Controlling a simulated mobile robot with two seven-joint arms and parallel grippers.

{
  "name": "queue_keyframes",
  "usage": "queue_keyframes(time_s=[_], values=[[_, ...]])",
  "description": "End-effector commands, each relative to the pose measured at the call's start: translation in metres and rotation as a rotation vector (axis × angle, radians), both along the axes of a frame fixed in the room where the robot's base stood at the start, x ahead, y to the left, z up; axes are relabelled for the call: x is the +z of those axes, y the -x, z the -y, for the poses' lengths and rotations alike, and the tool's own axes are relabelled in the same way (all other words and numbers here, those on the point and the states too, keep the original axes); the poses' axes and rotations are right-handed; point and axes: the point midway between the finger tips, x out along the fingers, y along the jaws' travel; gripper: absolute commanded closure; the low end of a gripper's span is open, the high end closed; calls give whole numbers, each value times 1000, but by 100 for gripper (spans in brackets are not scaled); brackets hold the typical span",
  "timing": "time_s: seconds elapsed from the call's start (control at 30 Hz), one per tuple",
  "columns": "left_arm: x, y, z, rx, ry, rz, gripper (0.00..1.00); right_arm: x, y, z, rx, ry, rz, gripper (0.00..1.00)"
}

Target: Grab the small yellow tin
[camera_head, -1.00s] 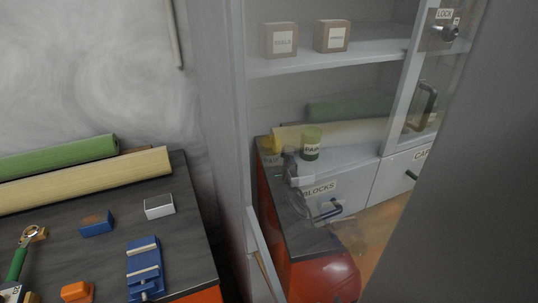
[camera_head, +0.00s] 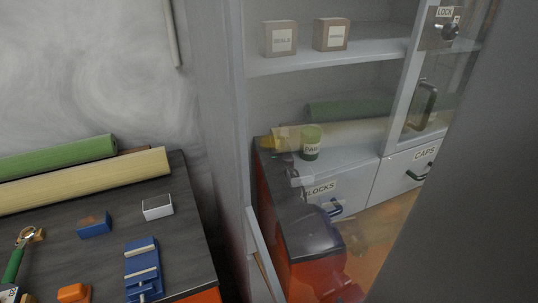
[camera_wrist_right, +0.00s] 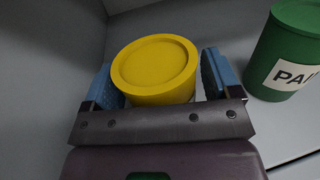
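The small yellow tin (camera_wrist_right: 155,68) stands on a grey shelf in the right wrist view. My right gripper (camera_wrist_right: 162,82) has its two blue finger pads on either side of the tin. The fingers are spread, with a narrow gap showing at the right pad; contact at the left pad is unclear. The tin's lower front is hidden behind the gripper body. In the head view a yellow patch (camera_head: 268,143) shows behind the glass, blurred by reflections, left of the green tin (camera_head: 311,142). My left gripper is not in view.
The labelled green tin (camera_wrist_right: 290,50) stands close right of the yellow tin. A grey cabinet wall rises on the left. Boxes (camera_head: 332,35) sit on the upper shelf. The glass door carries reflections. A dark worktable (camera_head: 190,235) with a blue vise (camera_head: 143,268) is at left.

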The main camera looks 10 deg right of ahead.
Motion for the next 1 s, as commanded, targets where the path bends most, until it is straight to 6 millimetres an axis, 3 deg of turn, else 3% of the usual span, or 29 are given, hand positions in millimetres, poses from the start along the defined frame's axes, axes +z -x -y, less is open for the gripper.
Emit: queue_keyframes(time_s=[0.03,0.33,0.67,1.0], values=[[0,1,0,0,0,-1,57,0,0,0,0,0,0,25],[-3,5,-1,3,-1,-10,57,0,0,0,0,0,0,71],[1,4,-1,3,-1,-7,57,9,0,0,1,1,6,72],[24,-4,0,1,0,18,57,68,0,1,1,4,9,72]])
